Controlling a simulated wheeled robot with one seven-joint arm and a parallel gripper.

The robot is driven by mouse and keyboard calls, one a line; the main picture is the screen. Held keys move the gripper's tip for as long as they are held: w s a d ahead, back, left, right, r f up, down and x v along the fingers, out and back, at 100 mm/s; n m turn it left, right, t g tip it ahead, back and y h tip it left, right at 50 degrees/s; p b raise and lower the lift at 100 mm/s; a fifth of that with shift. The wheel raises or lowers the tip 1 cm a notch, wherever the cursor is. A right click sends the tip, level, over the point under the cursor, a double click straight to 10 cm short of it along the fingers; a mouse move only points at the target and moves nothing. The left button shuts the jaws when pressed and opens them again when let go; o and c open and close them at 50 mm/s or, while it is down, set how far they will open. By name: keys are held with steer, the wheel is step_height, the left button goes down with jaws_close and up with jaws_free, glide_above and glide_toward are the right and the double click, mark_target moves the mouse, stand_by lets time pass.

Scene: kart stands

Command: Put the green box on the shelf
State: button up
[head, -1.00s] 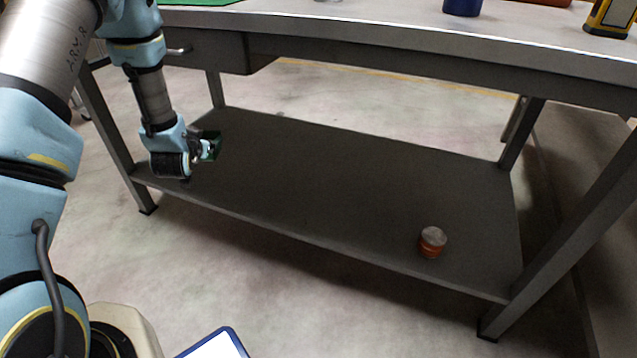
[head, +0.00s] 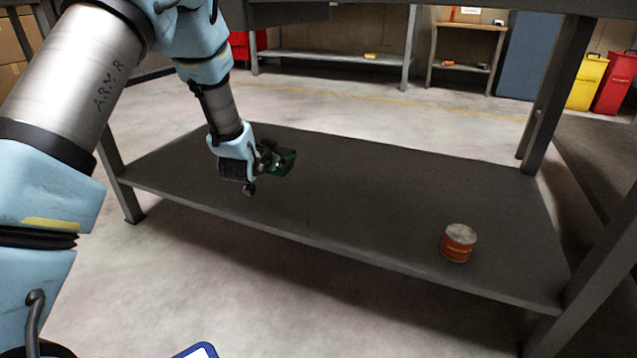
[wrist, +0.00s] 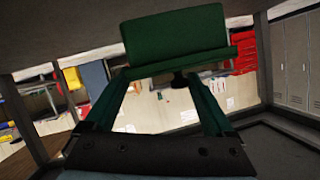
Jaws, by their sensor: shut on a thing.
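The green box (head: 283,161) is held at the end of my arm, just over the left part of the dark grey lower shelf (head: 350,205) of the workbench. My gripper (head: 266,160) is shut on it. In the wrist view the green box (wrist: 175,35) fills the upper middle, with the gripper fingers (wrist: 165,90) reaching to it. The gripper hides part of the box in the head view. I cannot tell whether the box touches the shelf.
An orange can with a grey top (head: 459,243) stands on the right part of the shelf. The middle of the shelf is clear. The bench's legs (head: 556,90) and the tabletop edge (head: 450,5) frame the space. Yellow (head: 587,82) and red (head: 613,82) bins stand far behind.

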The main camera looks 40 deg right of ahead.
step_height(320, 180, down, 10)
steer(key=b, duration=0.5)
steer(key=shift+d, duration=0.1)
steer(key=shift+f, duration=0.1)
